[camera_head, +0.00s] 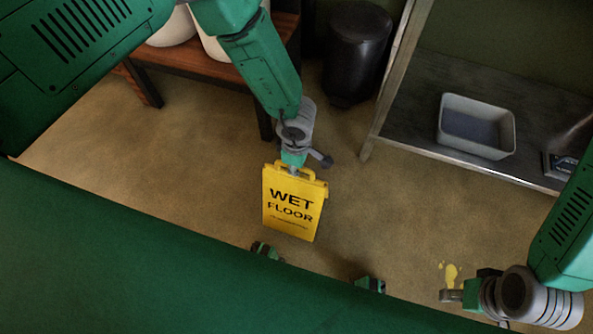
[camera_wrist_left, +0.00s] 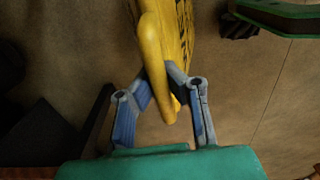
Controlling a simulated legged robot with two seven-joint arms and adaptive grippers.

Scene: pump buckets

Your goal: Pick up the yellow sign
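The yellow sign (camera_head: 292,203), marked "WET FLOOR", is below my left arm in the head view, with a handle at its top. It also shows in the left wrist view (camera_wrist_left: 155,50), seen from its handle end. My left gripper (camera_head: 294,168) is at the handle. In the wrist view its two fingers (camera_wrist_left: 158,80) close in on the sign's yellow edge from both sides. I cannot tell whether the sign's base touches the floor. My right gripper (camera_head: 450,295) is at the lower right, away from the sign; its finger opening is not clear.
A yellow spill (camera_head: 450,273) lies on the floor near my right gripper. A metal shelf (camera_head: 415,85) at the right holds a grey tub (camera_head: 477,143). A black bin (camera_head: 356,52) and a wooden bench (camera_head: 200,66) stand at the back. Floor left of the sign is clear.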

